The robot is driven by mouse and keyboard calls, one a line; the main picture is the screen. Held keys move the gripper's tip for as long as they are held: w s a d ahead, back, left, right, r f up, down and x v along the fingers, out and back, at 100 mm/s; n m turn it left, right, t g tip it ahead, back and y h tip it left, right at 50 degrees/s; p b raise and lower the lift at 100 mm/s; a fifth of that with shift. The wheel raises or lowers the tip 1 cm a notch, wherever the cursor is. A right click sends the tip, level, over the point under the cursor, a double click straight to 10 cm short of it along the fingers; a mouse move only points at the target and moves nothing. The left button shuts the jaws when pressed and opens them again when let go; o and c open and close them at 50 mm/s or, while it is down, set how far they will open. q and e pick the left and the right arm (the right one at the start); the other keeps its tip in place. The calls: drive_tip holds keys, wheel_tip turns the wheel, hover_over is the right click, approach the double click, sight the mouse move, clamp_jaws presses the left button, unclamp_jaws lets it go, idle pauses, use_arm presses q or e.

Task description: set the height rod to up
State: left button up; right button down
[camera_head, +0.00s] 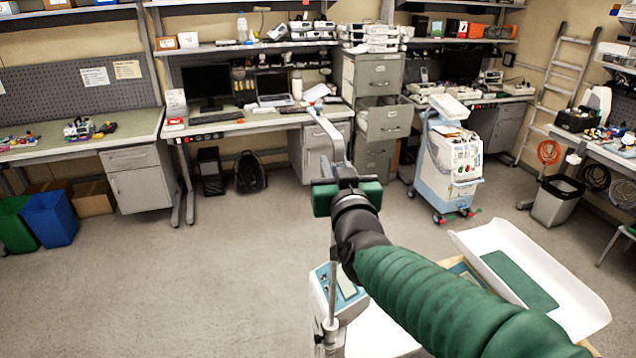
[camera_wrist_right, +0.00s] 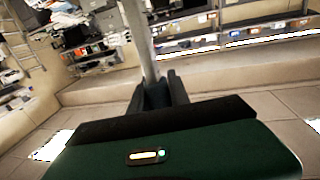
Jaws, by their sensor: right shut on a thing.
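The grey height rod (camera_head: 329,131) stands in the middle of the head view, its top bent over to the left. A thin lower length of it runs down beside the white and blue scale head (camera_head: 343,290). My right gripper (camera_head: 344,174) is shut on the rod below its bend. In the right wrist view the rod (camera_wrist_right: 141,40) rises from between the dark fingers (camera_wrist_right: 158,94) of that gripper. My forearm hides part of the scale. My left gripper is in neither view.
A white curved tray (camera_head: 568,282) with a green pad lies at the lower right. A light blue cart (camera_head: 450,165) stands beyond it. Workbenches and grey drawers (camera_head: 383,75) line the back wall. The floor at left (camera_head: 170,285) is clear.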

wheel_tip(320, 180, up, 19)
drive_tip(key=p, duration=1.4)
drive_tip(key=shift+f, duration=0.15)
drive_tip(key=c, duration=1.2)
unclamp_jaws()
drive_tip(key=shift+c, duration=0.2)
drive_tip(key=shift+f, duration=0.1)
